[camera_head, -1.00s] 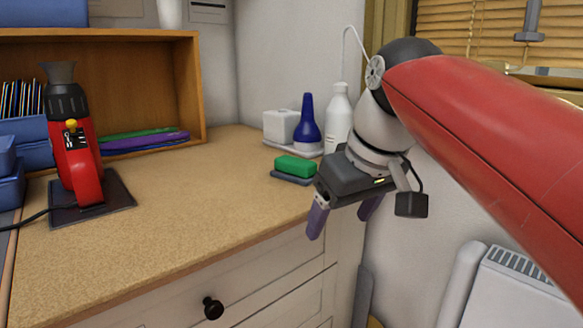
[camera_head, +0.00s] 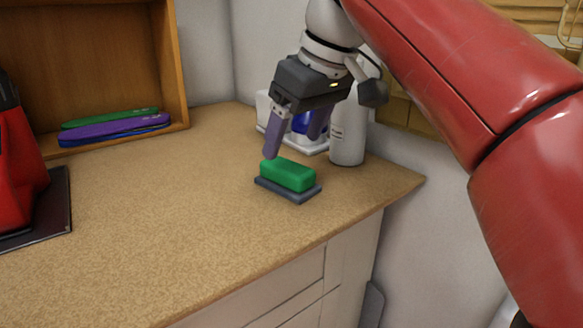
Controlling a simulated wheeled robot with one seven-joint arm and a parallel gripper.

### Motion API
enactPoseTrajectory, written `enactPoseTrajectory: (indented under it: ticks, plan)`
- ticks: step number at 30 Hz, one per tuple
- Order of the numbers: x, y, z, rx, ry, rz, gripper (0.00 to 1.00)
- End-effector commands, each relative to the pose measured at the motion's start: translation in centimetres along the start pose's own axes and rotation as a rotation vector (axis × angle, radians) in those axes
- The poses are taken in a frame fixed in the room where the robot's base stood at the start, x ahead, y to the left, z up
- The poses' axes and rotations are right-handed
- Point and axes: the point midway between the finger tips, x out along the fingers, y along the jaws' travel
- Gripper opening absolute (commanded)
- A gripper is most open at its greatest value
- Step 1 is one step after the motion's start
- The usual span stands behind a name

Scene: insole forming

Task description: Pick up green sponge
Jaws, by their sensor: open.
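The green sponge (camera_head: 288,174) lies on a dark grey tray (camera_head: 299,195) near the right end of the worktop. My gripper (camera_head: 292,148) is open and points down, with two purple fingers. Its left fingertip is just above or behind the sponge's left end. Its right fingertip shows behind the sponge, in front of the blue bottle. I cannot tell whether a finger touches the sponge. Nothing is between the fingers.
A white bottle (camera_head: 348,130) and a blue bottle (camera_head: 301,122) stand close behind the gripper, partly hidden. A wooden shelf (camera_head: 177,70) with insoles and a red machine (camera_head: 14,165) are at left. The worktop (camera_head: 170,215) between is clear.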

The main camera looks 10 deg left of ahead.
Motion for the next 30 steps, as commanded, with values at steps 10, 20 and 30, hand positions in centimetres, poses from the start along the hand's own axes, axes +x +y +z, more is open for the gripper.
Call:
enactPoseTrajectory:
  ticks: [10, 20, 30]
  plan:
    - [4.8, 0.3, 0.4, 0.0, -0.002, -0.001, 0.75]
    - [6.9, 0.4, 0.3, 0.0, 0.001, 0.001, 0.75]
    - [6.8, 0.4, 0.3, 0.001, 0.0, 0.001, 0.47]
